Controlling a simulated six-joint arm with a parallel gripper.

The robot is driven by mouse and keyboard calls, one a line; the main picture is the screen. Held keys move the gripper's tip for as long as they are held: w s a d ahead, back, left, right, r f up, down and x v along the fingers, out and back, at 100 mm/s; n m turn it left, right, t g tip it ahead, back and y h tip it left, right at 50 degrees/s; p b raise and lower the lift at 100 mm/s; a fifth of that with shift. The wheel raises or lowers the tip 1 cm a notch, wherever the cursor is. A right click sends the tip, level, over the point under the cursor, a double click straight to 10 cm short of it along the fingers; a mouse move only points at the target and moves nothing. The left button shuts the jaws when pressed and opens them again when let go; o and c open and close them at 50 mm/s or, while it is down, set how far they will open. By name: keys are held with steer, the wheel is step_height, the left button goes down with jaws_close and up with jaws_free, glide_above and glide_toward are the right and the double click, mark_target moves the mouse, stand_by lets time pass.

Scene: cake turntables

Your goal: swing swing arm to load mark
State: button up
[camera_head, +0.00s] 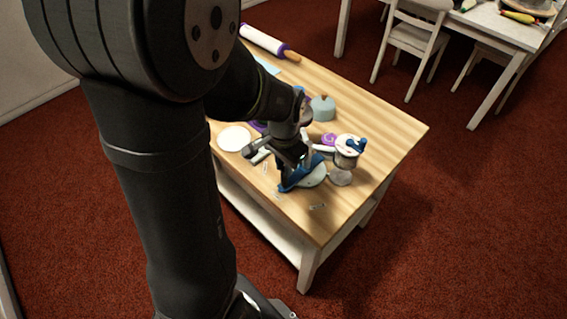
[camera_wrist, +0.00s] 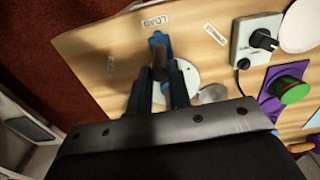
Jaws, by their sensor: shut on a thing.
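The swing arm (camera_head: 287,187) is blue and sits low over a pale round base (camera_head: 316,178) near the front edge of the table. In the wrist view the blue end of the swing arm (camera_wrist: 158,38) points at the LOAD label (camera_wrist: 155,22), with a small gap between them. My gripper (camera_wrist: 159,76) is shut on an upright grip of the swing arm, between its two fingers. It also shows in the head view, where my gripper (camera_head: 297,166) comes down from above. The fingers and wrist hide much of the swing arm, and part of the round base (camera_wrist: 188,78).
A control box with a black knob (camera_wrist: 262,40) and a white disc (camera_head: 234,138) are nearby. A white-topped stand with blue parts (camera_head: 348,146) is close on the right.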

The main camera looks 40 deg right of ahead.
steer(key=o, duration=0.8)
steer(key=shift+r, duration=0.1)
steer(key=shift+r, duration=3.4)
step_height(320, 180, down, 7)
steer(key=shift+r, duration=0.1)
steer(key=shift+w, duration=0.55)
